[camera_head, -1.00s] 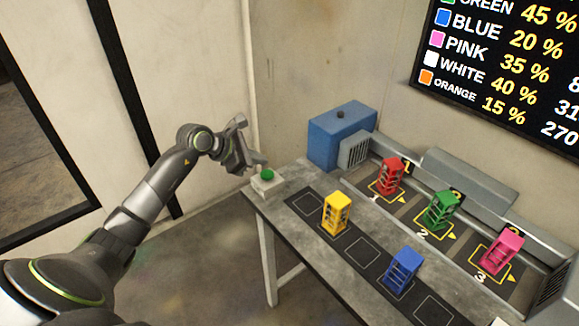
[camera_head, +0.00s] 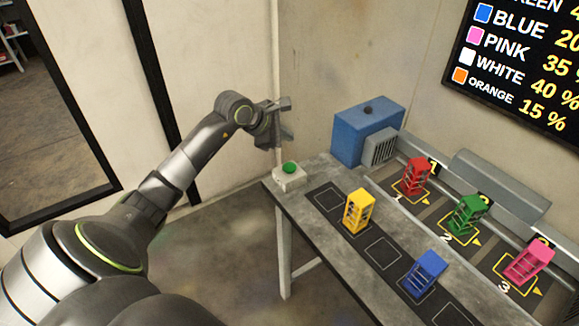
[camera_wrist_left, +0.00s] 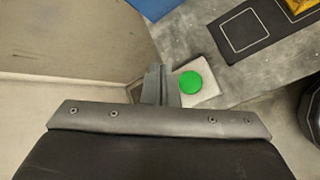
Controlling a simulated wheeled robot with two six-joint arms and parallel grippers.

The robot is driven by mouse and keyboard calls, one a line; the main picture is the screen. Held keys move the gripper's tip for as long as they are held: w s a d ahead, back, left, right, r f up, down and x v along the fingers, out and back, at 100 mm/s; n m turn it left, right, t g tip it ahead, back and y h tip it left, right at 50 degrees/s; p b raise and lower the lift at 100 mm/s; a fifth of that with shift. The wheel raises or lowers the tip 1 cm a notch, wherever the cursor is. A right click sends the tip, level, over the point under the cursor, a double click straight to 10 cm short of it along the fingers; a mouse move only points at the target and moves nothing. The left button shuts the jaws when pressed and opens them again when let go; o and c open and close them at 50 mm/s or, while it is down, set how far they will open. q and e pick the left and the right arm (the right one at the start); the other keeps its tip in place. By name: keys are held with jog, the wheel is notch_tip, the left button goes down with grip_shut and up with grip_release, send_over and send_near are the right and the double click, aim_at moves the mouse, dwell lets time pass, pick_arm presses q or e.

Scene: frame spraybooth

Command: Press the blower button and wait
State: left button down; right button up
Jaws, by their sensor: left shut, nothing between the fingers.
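The green blower button (camera_head: 289,168) sits on a small pale box (camera_head: 290,181) at the table's near left corner. In the left wrist view the button (camera_wrist_left: 190,82) lies just right of the fingers, on the pale box (camera_wrist_left: 205,98). My left gripper (camera_head: 287,122) is in the air above and slightly behind the button in the head view, apart from it. Its fingers (camera_wrist_left: 160,84) are shut together with nothing between them. The blue blower unit (camera_head: 362,135) stands at the back of the table. My right gripper is not in view.
Yellow (camera_head: 358,211) and blue (camera_head: 425,273) frames stand on the dark strip of squares. Red (camera_head: 413,177), green (camera_head: 466,214) and pink (camera_head: 528,262) frames stand in the numbered bays 1, 2 and 3. A wall screen (camera_head: 520,70) lists colours and percentages.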

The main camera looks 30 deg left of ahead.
pick_arm(q)
jog(key=b, duration=0.3)
send_over(286, 167)
notch_tip(286, 167, down, 6)
jog(key=shift+s+f, duration=0.1)
jog(key=shift+f, duration=0.1)
jog(key=shift+f+b, duration=0.55)
jog(key=shift+b, duration=0.05)
dwell(1.2)
jog(key=shift+f+b, duration=0.4)
jog(key=shift+b, duration=0.25)
jog(key=shift+f+b, duration=0.6)
jog(key=shift+b, duration=0.1)
dwell(0.6)
jog(key=shift+r, duration=0.1)
jog(key=shift+r+p, duration=0.4)
jog(key=shift+r, duration=0.5)
jog(key=shift+r, duration=0.1)
jog(key=shift+r+p, duration=1.05)
jog(key=shift+r, duration=1.35)
